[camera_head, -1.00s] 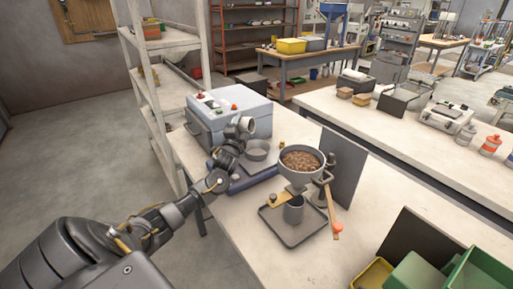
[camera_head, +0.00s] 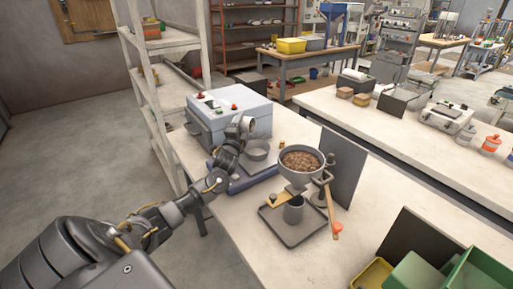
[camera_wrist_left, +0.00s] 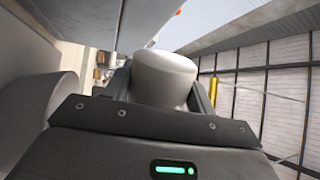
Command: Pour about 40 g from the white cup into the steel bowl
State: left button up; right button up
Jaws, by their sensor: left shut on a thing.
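The white cup (camera_head: 245,123) is in my left gripper (camera_head: 235,136), near the front of the grey sealer-like machine. The cup looks tipped over on its side, above and just behind the left part of the steel bowl (camera_head: 257,153). The bowl stands on a blue-grey scale (camera_head: 250,174). In the left wrist view the pale cup (camera_wrist_left: 165,76) sits between the fingers of my left gripper (camera_wrist_left: 160,98), which is shut on it. The cup's mouth and contents are hidden, and I cannot see any pellets falling. My right gripper is not in view.
A hopper full of brown pellets (camera_head: 301,160) stands right of the bowl, over a metal cup (camera_head: 294,209) on a tray (camera_head: 290,236). The grey machine (camera_head: 228,111) is close behind the cup.

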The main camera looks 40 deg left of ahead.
pick_arm(q)
jog(key=shift+w+d+r+m+t+h+p, duration=0.1)
jog(key=shift+d+r+m+t+h+p, duration=0.15)
jog(key=shift+m, duration=0.55)
jog(key=shift+d+r+m+t+h+p, duration=0.1)
jog(key=shift+r+m+t+h, duration=0.2)
jog(key=shift+m, duration=0.5)
dwell(1.2)
jog(key=shift+d+f+m+h+b, duration=0.3)
jog(key=shift+f+m+h+b, duration=0.15)
jog(key=shift+m, duration=0.65)
dwell(0.9)
jog(key=shift+w+d+r+m+t+h+p, duration=0.15)
jog(key=shift+d+m+t+h+p, duration=0.1)
jog(key=shift+m, duration=0.5)
jog(key=shift+d+r+m+t+h+p, duration=0.15)
jog(key=shift+m+t+h, duration=0.1)
jog(key=shift+m, duration=0.5)
dwell(1.7)
